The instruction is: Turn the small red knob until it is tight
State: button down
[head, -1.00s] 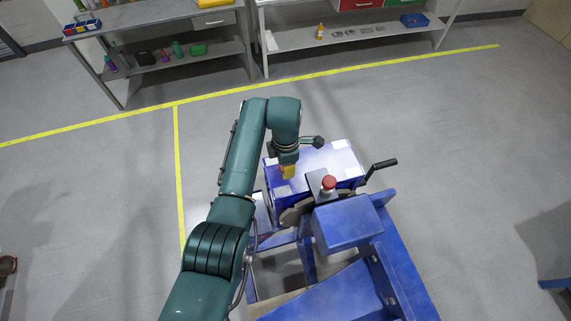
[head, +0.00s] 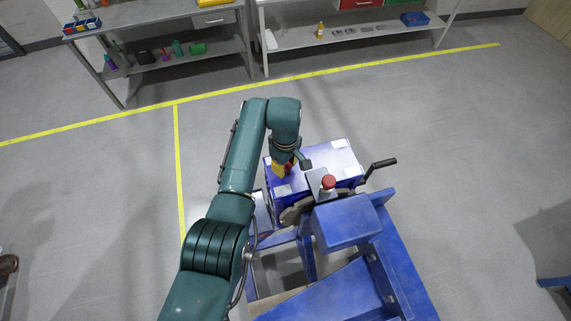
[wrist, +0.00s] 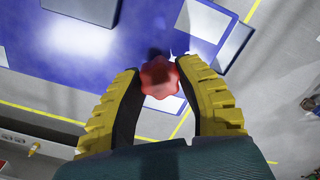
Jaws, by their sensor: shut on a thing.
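The small red knob (wrist: 160,77) is lobed and shows in the wrist view between the tips of my two yellow fingers. My gripper (wrist: 160,80) is shut on it, one fingertip on each side. In the head view, my gripper (head: 284,168) points down at the left part of the blue box-shaped jig top (head: 325,158). The knob is hidden there behind the fingers and wrist. How tight the knob sits cannot be seen.
Right of my gripper, a bigger red-topped post (head: 328,182) stands by a blue housing (head: 345,222). A dark crank handle (head: 380,164) sticks out at the jig's right. Shelves (head: 160,55) stand at the back. The grey floor around the jig is clear.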

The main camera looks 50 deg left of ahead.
jog(key=m, duration=0.4)
jog(key=shift+f+m, duration=0.15)
jog(key=shift+m, duration=0.15)
jog(key=m, duration=0.4)
jog(key=shift+m, duration=0.3)
jog(key=m, duration=0.4)
jog(key=shift+m, duration=0.3)
jog(key=m, duration=1.1)
jog(key=shift+m, duration=0.4)
jog(key=m, duration=0.3)
jog(key=shift+m, duration=2.2)
jog(key=shift+f, duration=0.1)
